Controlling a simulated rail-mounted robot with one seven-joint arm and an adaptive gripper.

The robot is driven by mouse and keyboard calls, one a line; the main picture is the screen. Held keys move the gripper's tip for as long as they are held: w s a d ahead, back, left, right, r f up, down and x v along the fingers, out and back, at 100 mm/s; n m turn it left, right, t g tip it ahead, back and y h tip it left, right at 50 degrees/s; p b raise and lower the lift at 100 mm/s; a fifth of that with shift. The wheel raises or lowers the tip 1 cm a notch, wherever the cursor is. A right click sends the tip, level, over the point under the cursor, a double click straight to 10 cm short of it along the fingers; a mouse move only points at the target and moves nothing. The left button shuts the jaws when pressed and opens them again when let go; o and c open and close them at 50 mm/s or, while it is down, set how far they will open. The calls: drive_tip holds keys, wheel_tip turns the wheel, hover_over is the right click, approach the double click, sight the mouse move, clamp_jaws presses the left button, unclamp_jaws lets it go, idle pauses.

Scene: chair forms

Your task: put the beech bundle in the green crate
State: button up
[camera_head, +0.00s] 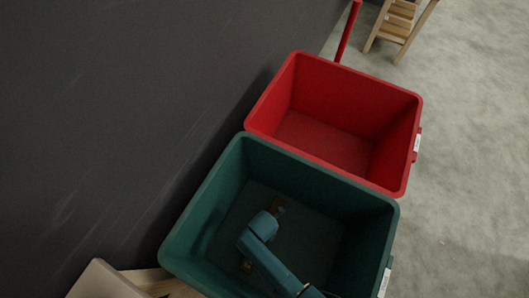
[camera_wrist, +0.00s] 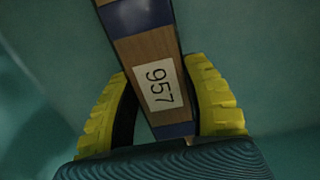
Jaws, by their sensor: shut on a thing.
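The green crate (camera_head: 180,238) stands at the lower middle of the head view. My teal arm reaches down into it from the bottom edge. In the wrist view my gripper (camera_wrist: 160,72) has its yellow ribbed fingers shut on both sides of a wooden beech bundle (camera_wrist: 146,53). The bundle has dark blue bands and a white label reading 957. Green surfaces lie behind it. In the head view brownish ends of the bundle (camera_head: 278,206) show beside my wrist, inside the crate walls; the rest is hidden. I cannot tell whether it touches the crate floor.
An empty red crate (camera_head: 345,80) stands directly behind the green one. A wooden stool or chair (camera_head: 399,25) and a red bar (camera_head: 348,32) are at the top. A dark surface (camera_head: 110,110) fills the left. Grey floor (camera_head: 470,130) is clear at right.

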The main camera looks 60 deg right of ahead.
drive_tip(key=shift+f, duration=0.9)
drive_tip(key=shift+f+b, duration=0.15)
drive_tip(key=shift+b, duration=0.15)
drive_tip(key=o, duration=1.2)
wheel_tip(320, 180, up, 12)
drive_tip(key=p, duration=0.7)
drive_tip(key=shift+r, duration=0.2)
